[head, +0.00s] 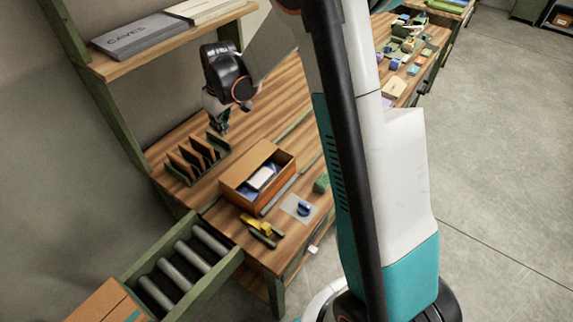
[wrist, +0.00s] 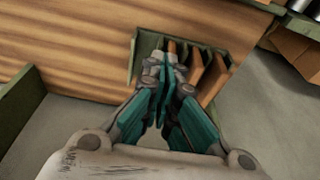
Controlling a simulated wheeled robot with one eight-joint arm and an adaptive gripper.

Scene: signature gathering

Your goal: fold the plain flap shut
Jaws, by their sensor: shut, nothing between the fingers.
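A brown box (head: 231,193) stands on the workbench with an open top. A white item and something blue lie inside it. A plain brown panel (head: 251,159) rises along its back-left side; I cannot tell for certain whether it is the flap or a wall. My gripper (head: 219,127) is shut and empty, behind and to the left of the box, above the far end of a green rack (head: 183,178) with brown dividers. In the wrist view my gripper (wrist: 168,66) points at this rack (wrist: 147,45), with its fingertips in front of it. The open box is not clearly seen there.
A roller conveyor (head: 188,262) extends from the bench's left end, with another brown box (head: 105,302) on it. A yellow tool (head: 255,224) and a blue item on a pale sheet (head: 302,209) lie near the front edge. A shelf (head: 150,48) overhangs the back.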

